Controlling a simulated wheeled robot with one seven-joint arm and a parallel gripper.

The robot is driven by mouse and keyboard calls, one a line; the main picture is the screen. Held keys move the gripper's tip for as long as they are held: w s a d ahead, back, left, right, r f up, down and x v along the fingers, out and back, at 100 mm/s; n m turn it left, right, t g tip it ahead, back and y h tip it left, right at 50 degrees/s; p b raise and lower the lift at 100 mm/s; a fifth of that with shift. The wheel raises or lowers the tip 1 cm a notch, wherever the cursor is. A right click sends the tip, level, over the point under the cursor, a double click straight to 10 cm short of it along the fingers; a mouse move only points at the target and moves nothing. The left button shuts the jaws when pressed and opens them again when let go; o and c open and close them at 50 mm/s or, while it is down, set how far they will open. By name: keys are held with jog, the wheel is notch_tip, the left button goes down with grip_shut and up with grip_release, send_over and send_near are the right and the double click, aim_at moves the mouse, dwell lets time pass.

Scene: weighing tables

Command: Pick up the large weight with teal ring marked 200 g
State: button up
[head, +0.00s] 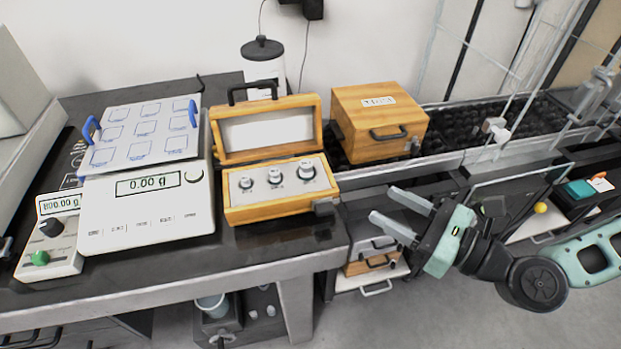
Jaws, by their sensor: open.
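Three metal weights stand in a row in an open wooden case (232,213): a small left one (246,183), a middle one (275,177) and a larger right one (306,170). The right one looks largest. Ring colours and markings are too small to read, so I cannot confirm a teal ring or 200 g. My gripper (383,205) is open and empty, to the right of the case and apart from it. Its two fingers point left toward the case.
A scale (150,212) reading 0.00 g stands left of the case, with a blue-handled tray (140,133) on it. A closed wooden box (380,118) is behind right. The case's raised lid (268,132) stands behind the weights. Bare tabletop (270,242) lies in front.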

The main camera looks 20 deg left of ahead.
jog(key=a+b, duration=0.2)
jog(key=b, duration=0.6)
send_near(317, 179)
jog(key=w+a+r, duration=0.1)
jog(key=a+r, duration=0.2)
jog(key=shift+x, duration=3.45)
jog(key=shift+f, duration=0.15)
grip_shut()
